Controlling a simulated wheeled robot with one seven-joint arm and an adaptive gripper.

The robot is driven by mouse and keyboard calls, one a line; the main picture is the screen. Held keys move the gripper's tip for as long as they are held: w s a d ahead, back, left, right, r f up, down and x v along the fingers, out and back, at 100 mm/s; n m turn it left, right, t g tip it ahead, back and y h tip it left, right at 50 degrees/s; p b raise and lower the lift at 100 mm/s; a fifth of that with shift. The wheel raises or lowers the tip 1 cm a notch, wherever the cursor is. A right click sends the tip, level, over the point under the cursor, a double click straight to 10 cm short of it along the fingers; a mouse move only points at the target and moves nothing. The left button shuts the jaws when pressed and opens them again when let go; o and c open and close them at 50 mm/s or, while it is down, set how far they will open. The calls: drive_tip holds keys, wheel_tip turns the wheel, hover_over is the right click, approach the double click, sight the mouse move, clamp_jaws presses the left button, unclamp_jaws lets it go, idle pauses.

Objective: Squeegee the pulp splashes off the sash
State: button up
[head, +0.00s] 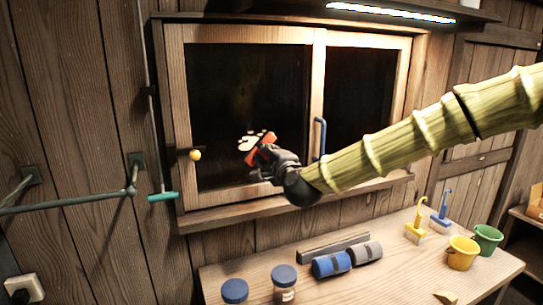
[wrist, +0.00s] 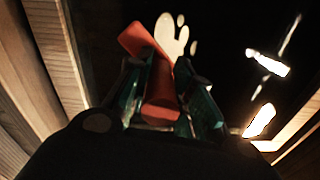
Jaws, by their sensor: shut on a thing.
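The window sash (head: 245,35) has a wooden frame around dark glass. A cream-white pulp splash (head: 247,143), a rounded blotch with smaller spots, is on the lower part of the left pane; it also shows in the wrist view (wrist: 172,35). My gripper (head: 272,160) is at the lower pane, just right of and below the splash. It is shut on a red squeegee (wrist: 160,100), whose handle lies between the fingers. The squeegee's head (wrist: 132,38) is beside the splash and overlaps its edge in view. Whether it touches the glass I cannot tell.
A blue window handle (head: 320,137) is right of my gripper. A yellow knob (head: 195,155) and a teal-ended rod (head: 162,197) are at left. The bench (head: 385,275) below holds jars, rolls, brushes and buckets. Bright reflections (wrist: 265,63) show on the glass.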

drive_tip(key=shift+s+a+b, duration=0.2)
drive_tip(key=shift+s+a, duration=0.05)
drive_tip(key=shift+a, duration=0.6)
drive_tip(key=shift+s+a+b, duration=0.25)
drive_tip(key=shift+s+a, duration=0.05)
drive_tip(key=shift+a, duration=0.55)
drive_tip(key=shift+s+a+b, duration=0.2)
drive_tip(key=shift+s+a, duration=0.05)
drive_tip(key=shift+a, duration=0.6)
drive_tip(key=w+d+r+b, duration=0.1)
drive_tip(key=w+d+b, duration=0.2)
drive_tip(key=d, duration=0.8)
drive_tip(key=shift+w+r, duration=0.2)
drive_tip(key=shift+w, duration=0.1)
drive_tip(key=shift+b+v, duration=0.4)
drive_tip(key=shift+v, duration=2.55)
